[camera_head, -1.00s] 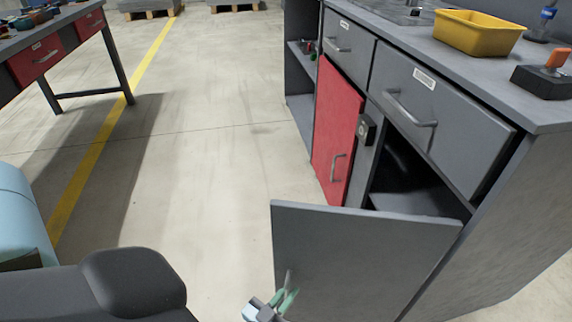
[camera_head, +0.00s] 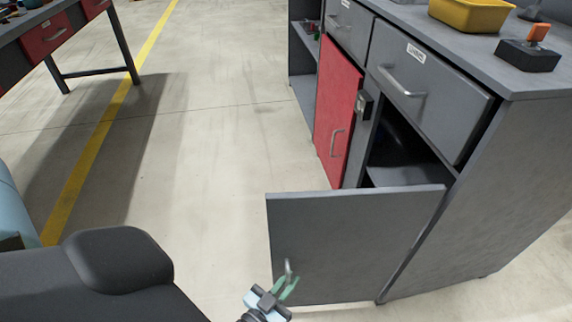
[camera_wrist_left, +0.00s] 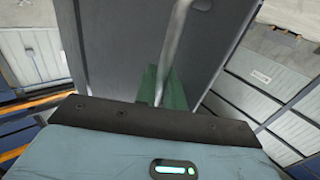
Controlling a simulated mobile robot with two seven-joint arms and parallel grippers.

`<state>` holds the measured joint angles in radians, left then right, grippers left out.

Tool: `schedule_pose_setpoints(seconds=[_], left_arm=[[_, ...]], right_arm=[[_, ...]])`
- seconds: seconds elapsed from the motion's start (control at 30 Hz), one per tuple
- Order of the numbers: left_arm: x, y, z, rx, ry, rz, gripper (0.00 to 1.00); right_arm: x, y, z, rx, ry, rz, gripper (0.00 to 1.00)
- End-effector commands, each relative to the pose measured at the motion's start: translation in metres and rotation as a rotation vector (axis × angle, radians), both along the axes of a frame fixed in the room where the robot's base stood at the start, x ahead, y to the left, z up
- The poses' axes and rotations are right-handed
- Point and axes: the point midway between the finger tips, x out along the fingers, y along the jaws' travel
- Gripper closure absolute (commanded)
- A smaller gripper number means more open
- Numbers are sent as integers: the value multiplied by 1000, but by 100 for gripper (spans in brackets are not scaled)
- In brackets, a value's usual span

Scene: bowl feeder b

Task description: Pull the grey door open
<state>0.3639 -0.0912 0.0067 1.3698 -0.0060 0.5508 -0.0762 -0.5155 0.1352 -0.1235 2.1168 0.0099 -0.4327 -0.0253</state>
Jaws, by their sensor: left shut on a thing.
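The grey door (camera_head: 350,240) stands swung well out from the grey cabinet, hinged at its right side, with the dark compartment behind it showing. Its metal handle (camera_head: 289,268) is near the door's left edge. My left gripper (camera_head: 283,286), with green fingers, is shut on the handle. In the left wrist view the handle (camera_wrist_left: 179,45) runs down between the green fingers (camera_wrist_left: 161,88), with the grey door (camera_wrist_left: 125,45) behind it. My right gripper is not in view.
A closed red door (camera_head: 336,112) is left of the open compartment (camera_head: 400,155). A grey drawer (camera_head: 425,90) is above it. A yellow bin (camera_head: 470,14) and a joystick box (camera_head: 528,54) stand on the cabinet top. The floor left of the door is clear.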

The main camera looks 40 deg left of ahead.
Motion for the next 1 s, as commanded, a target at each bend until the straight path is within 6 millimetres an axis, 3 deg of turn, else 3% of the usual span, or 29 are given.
schedule_pose_setpoints(seconds=[0.43, 0.47, 0.57, 0.87, 1.0], left_arm=[[0, -2, -1, 1, 3, -3, 100], [0, -2, -1, 1, 3, -3, 87], [0, -2, -1, 0, 2, -3, 74], [-1, -1, 0, 0, 1, -1, 73], [-14, -1, 0, 0, 3, -2, 73]], right_arm=[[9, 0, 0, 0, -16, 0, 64], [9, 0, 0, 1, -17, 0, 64], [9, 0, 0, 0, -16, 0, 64], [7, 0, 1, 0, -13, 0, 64], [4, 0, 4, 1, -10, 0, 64]])
